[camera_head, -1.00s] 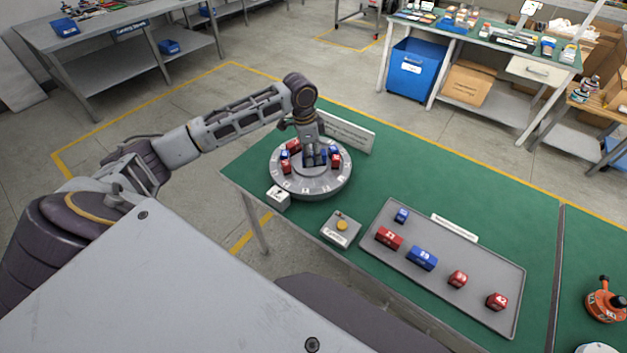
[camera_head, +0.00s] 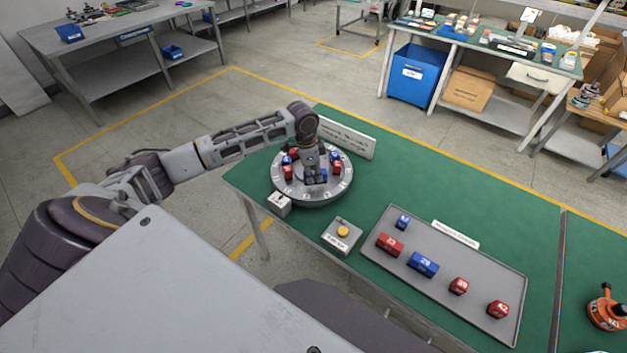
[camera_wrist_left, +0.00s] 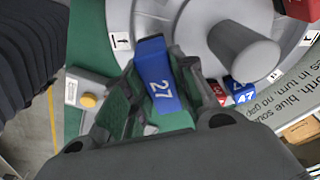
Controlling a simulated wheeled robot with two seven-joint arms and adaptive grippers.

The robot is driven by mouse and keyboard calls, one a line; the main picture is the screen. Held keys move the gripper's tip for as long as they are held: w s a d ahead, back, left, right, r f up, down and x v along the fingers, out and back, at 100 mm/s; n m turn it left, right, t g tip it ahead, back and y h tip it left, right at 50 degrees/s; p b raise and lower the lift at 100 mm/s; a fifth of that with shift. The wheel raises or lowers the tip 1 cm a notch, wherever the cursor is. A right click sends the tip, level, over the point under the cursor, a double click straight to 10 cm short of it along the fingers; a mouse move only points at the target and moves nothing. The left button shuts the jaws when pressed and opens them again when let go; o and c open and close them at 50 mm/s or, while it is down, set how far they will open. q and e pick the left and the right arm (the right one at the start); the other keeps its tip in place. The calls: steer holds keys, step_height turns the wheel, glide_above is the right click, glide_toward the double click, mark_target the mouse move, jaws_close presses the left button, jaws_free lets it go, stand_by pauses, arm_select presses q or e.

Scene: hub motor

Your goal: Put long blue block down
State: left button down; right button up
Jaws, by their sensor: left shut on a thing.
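My left gripper (camera_head: 315,172) is shut on a long blue block (camera_wrist_left: 158,80) marked 27. In the left wrist view the block lies between the two fingers, its far end over the grey round hub disc (camera_wrist_left: 120,25) beside the central post (camera_wrist_left: 245,52). In the head view the held block (camera_head: 317,178) is at the near side of the middle of the disc (camera_head: 312,196). I cannot tell whether it touches the disc. Red and blue blocks (camera_head: 287,172) stand on the disc on both sides of the gripper. My right gripper is not in view.
A grey tray (camera_head: 400,275) on the green table holds several red and blue blocks. A box with a yellow button (camera_head: 342,232) and a small white box (camera_head: 279,204) stand near the front edge. A sign (camera_head: 347,136) stands behind the disc. The table beyond the tray is clear.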

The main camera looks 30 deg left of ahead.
arm_select(q)
steer(key=shift+f, duration=1.85)
steer(key=c, duration=1.2)
jaws_free()
steer(key=shift+f, duration=0.15)
steer(key=shift+o, duration=0.2)
steer(key=r, duration=0.4)
steer(key=a+r, duration=0.1)
steer(key=r, duration=0.3)
steer(key=s+r, duration=0.1)
steer(key=r, duration=0.3)
steer(key=shift+a+r, duration=0.1)
steer(key=shift+a, duration=0.05)
